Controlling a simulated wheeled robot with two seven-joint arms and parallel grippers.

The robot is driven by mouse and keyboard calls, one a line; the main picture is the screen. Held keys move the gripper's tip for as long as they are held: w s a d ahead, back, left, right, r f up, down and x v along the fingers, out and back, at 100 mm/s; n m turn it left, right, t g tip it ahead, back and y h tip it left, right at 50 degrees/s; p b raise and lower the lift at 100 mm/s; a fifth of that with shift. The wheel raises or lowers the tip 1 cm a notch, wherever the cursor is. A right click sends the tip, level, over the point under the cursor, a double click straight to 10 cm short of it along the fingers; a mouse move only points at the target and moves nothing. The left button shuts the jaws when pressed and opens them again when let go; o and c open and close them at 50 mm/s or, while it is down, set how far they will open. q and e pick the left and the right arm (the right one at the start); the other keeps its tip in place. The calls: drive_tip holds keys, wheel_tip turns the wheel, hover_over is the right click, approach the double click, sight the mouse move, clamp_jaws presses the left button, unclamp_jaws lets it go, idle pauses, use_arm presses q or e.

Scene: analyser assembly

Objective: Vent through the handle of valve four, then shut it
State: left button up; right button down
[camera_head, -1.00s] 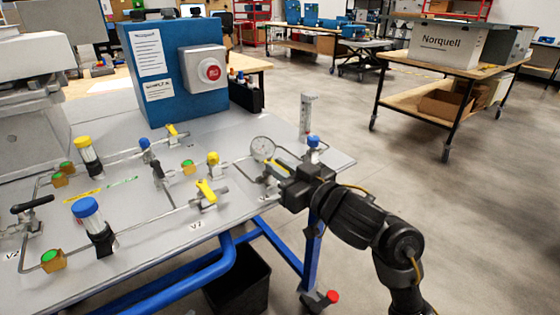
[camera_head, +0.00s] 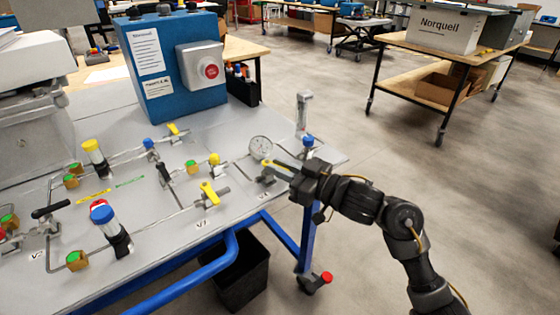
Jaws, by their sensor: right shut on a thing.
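The grey bench panel (camera_head: 150,225) carries thin metal tubing and several valves. A yellow valve handle (camera_head: 268,163) sits at the panel's right end, below the round dial gauge (camera_head: 260,147). My right gripper (camera_head: 288,170), black, reaches in from the right and is shut on this handle, hiding part of it. The label below it is too small to read surely. Another yellow-handled valve (camera_head: 209,192), marked V1, stands to the left, apart from the gripper. My left gripper is not in view.
A blue-topped fitting (camera_head: 308,142) and a clear flow tube (camera_head: 303,113) stand close behind my right gripper. A blue box with a red button (camera_head: 211,71) stands at the back. A black bin (camera_head: 240,275) is under the bench. Open floor lies right.

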drive_tip(key=n+g+p, duration=0.1)
drive_tip(key=n+g+y, duration=0.1)
drive_tip(key=w+n+g+y+p, duration=0.1)
drive_tip(key=g, duration=0.1)
drive_tip(key=shift+w+d+r+p, duration=0.1)
drive_tip(key=shift+d+p, duration=0.2)
drive_tip(key=shift+p, duration=0.05)
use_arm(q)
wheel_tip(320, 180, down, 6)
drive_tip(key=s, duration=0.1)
use_arm(e)
drive_tip(key=shift+w+n+g+y, duration=0.15)
drive_tip(key=shift+n+g+y, duration=0.25)
drive_tip(key=shift+g, duration=0.5)
drive_tip(key=shift+w+d+f+n+g+b, duration=0.1)
drive_tip(key=shift+w+f+n+g+b, duration=0.1)
drive_tip(key=shift+n+g+b, duration=0.3)
drive_tip(key=n+g+b, duration=0.1)
drive_tip(key=g+b, duration=0.1)
drive_tip(key=n+g+b, duration=0.1)
drive_tip(key=n+g, duration=0.1)
drive_tip(key=g, duration=0.1)
drive_tip(key=shift+w+b, duration=0.4)
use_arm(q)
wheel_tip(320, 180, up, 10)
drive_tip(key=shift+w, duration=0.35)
use_arm(e)
drive_tip(key=shift+r+n+g, duration=0.1)
drive_tip(key=shift+n+g, duration=0.2)
drive_tip(key=shift+g, duration=0.1)
